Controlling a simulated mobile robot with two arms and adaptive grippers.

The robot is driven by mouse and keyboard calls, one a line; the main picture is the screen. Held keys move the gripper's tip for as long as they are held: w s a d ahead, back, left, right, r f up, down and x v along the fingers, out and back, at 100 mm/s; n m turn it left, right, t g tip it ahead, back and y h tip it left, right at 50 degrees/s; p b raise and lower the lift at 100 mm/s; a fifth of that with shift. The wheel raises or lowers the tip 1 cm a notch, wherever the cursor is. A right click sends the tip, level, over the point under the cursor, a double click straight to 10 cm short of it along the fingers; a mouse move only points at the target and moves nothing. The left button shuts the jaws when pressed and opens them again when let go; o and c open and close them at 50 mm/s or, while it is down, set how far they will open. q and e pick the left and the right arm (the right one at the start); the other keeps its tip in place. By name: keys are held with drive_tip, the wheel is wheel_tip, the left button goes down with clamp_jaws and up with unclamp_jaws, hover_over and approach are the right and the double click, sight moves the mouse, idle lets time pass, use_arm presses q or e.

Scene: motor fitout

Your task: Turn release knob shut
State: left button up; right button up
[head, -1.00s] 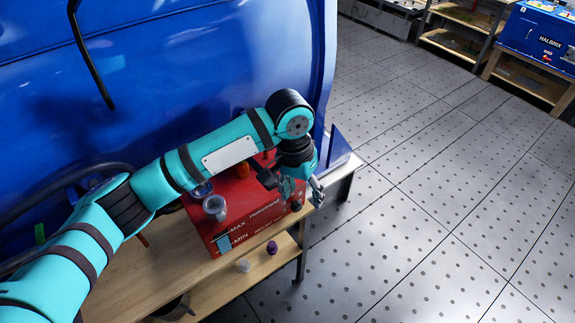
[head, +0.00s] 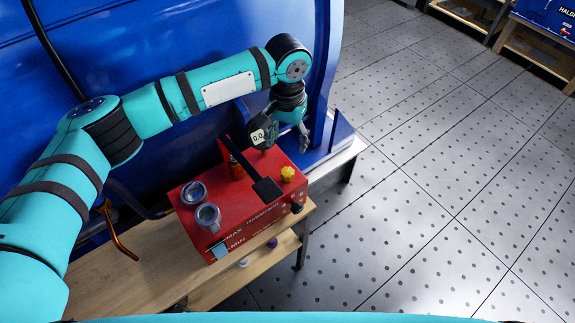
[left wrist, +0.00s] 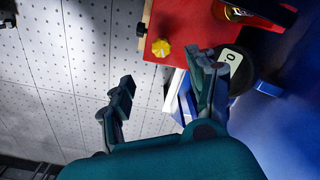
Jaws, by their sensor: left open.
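A red pump box (head: 215,232) marked MAX and MIN stands on the wooden bench. A yellow knob (head: 287,173) sits on its top near the right corner, and a black knob (head: 296,208) is on its front side. I cannot tell which is the release knob. In the left wrist view the yellow knob (left wrist: 160,47) and black knob (left wrist: 141,29) show past the fingertips. My left gripper (head: 290,138) is open and empty, behind and above the box, apart from the yellow knob. It also shows in the left wrist view (left wrist: 165,80). My right gripper is out of view.
A round gauge (head: 258,135) reading 0.0 is close beside my left gripper. A black lever (head: 250,168) crosses the box top, and two grey caps (head: 208,216) are at its left. Blue bodywork (head: 150,40) rises behind. The tiled floor (head: 430,190) at right is clear.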

use_arm(q)
approach(287, 172)
drive_tip(key=shift+p, duration=0.35)
wheel_tip(287, 172, down, 8)
drive_tip(key=shift+r+p, duration=0.1)
drive_tip(key=shift+p, duration=0.45)
drive_tip(key=shift+f, duration=0.55)
drive_tip(key=c, duration=1.1)
drive_tip(key=shift+c, duration=0.2)
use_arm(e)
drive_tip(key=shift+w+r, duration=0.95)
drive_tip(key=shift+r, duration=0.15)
use_arm(q)
drive_tip(key=shift+f, duration=0.1)
